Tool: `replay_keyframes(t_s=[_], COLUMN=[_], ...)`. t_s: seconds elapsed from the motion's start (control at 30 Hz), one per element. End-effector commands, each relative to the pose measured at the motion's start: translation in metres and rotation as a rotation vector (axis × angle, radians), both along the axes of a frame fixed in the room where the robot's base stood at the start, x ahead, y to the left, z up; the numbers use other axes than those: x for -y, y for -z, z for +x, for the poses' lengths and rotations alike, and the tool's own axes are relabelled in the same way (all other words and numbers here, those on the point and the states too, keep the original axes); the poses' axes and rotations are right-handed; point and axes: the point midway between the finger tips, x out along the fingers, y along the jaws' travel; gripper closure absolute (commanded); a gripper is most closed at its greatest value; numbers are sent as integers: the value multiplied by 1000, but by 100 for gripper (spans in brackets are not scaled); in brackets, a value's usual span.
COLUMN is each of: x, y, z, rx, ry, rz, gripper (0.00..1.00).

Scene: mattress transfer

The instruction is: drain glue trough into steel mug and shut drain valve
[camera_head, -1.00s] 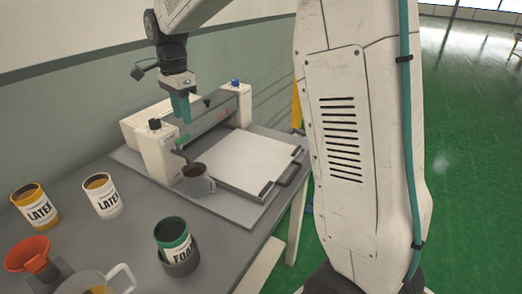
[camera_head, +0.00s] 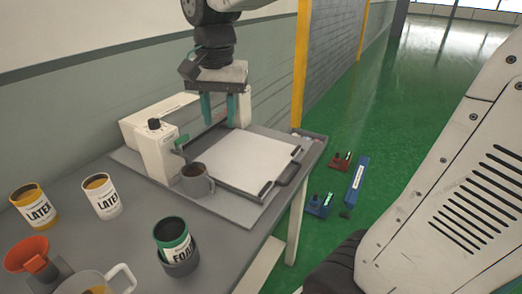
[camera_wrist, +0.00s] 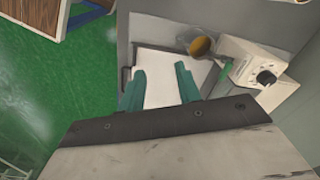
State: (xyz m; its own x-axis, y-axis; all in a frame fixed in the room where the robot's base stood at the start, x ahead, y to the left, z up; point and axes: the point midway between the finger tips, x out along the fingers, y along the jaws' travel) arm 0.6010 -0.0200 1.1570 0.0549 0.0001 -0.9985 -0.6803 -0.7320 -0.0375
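The grey steel mug (camera_head: 197,182) stands upright on the machine's base plate, below the green drain valve handle (camera_head: 180,146) at the left white housing (camera_head: 157,150). In the wrist view the mug (camera_wrist: 199,48) shows amber-brown contents. The green handle (camera_wrist: 224,73) there sits beside the housing with the black knob. The glue trough between the two housings is partly hidden behind my gripper, and its contents cannot be made out. My gripper (camera_head: 218,111) hangs above the machine, right of the valve. Its two teal fingers are apart with nothing between them, also in the wrist view (camera_wrist: 157,70).
A white plate (camera_head: 245,160) with a dark handle lies right of the mug. Latex tins (camera_head: 35,207) (camera_head: 102,197), a green foam tin (camera_head: 173,240), an orange funnel (camera_head: 28,254) and a clear jug (camera_head: 120,278) stand at the left front. Blue and red items (camera_head: 357,182) lie on the floor.

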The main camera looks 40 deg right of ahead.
Motion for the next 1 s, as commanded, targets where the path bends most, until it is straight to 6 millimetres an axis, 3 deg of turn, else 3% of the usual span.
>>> replay_keyframes(t_s=[0.4, 0.6, 1.0], x=[6, 8, 9], y=[12, 22, 29], z=[-83, -113, -129], rx=[28, 36, 39], ry=[-314, -437, -511], rz=[-23, -34, -40], gripper=[66, 66, 66])
